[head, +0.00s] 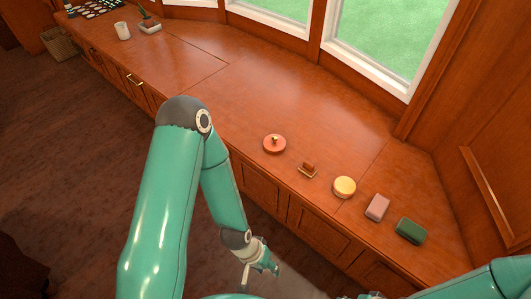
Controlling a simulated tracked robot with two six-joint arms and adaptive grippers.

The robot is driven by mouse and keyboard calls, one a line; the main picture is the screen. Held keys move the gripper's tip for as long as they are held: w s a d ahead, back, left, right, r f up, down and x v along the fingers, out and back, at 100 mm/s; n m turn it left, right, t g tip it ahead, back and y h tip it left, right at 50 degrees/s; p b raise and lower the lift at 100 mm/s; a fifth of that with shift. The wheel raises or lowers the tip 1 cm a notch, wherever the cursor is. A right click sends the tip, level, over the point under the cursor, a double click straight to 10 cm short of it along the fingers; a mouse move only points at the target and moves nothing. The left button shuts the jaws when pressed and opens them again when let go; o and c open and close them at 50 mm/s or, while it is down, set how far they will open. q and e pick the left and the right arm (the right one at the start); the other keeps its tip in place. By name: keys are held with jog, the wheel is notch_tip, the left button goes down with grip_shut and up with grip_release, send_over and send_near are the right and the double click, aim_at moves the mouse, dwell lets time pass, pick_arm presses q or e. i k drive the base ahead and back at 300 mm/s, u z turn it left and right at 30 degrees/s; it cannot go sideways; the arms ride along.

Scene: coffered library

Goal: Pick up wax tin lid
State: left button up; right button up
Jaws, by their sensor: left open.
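A round yellow tin (344,187) with a paler top stands on the wooden counter, right of centre. A flat orange-red disc with a small knob (274,143) lies farther left on the counter. I cannot tell for certain which of these bears the wax tin lid. My left gripper (261,273) is open and empty, low in front of the counter, below and left of both and clear of them. My right arm enters at the lower right; its gripper is not seen.
A small brown block on a little tray (308,169), a pink block (377,207) and a green block (410,230) share the counter (300,95). A white cup (123,31) and a potted plant (150,27) stand far left. The counter's middle is clear.

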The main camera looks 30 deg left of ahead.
aim_at(273, 144)
jog(key=k, duration=1)
jog(key=u, duration=0.4)
jog(key=i, duration=0.95)
jog(key=u, duration=0.85)
jog(key=i, duration=1.4)
jog(key=z, duration=0.1)
